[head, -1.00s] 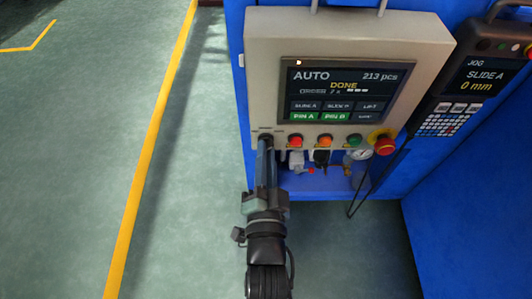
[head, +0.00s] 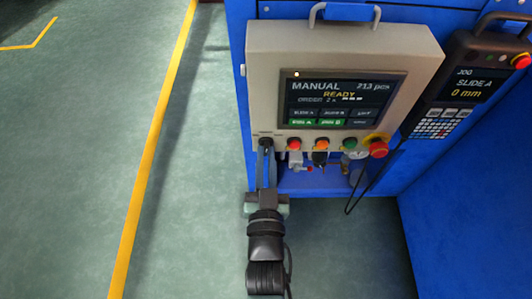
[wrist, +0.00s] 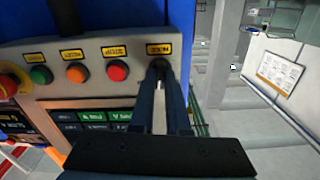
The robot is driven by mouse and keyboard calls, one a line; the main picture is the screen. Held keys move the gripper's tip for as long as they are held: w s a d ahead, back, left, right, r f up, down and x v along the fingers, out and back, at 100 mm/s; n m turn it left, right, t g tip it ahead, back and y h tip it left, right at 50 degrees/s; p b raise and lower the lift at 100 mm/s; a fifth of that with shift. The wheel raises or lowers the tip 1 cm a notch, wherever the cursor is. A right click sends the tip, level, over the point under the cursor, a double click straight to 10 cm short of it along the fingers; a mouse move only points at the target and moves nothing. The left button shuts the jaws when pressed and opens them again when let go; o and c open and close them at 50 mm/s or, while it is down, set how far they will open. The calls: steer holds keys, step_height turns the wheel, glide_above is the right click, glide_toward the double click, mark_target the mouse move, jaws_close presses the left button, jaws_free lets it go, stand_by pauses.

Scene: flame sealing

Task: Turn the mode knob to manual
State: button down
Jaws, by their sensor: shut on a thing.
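The grey control panel (head: 262,85) is on the front of the blue machine. Its screen (head: 335,100) reads MANUAL, READY and 213 pcs. The dark mode knob (head: 265,140) is at the panel's lower left; the upside-down wrist view shows it (wrist: 158,64) below a yellow label. My gripper (head: 266,151) reaches up to the knob from below. In the wrist view its two fingertips (wrist: 160,75) are closed around the knob's sides and partly hide it. The knob's exact pointing direction is hard to tell.
Red (head: 294,144), orange (head: 322,144) and green (head: 350,143) buttons sit right of the knob, then a red emergency stop (head: 378,149). A hand pendant (head: 462,85) hangs at the right with a cable below. The floor (head: 70,170) at left is clear.

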steer(key=shift+n, duration=0.6)
steer(key=c, duration=0.9)
jaws_free()
steer(key=shift+s, duration=0.15)
steer(key=s+p, duration=0.3)
steer(key=s, duration=0.9)
steer(key=shift+s, duration=0.35)
steer(key=shift+s+f, duration=0.1)
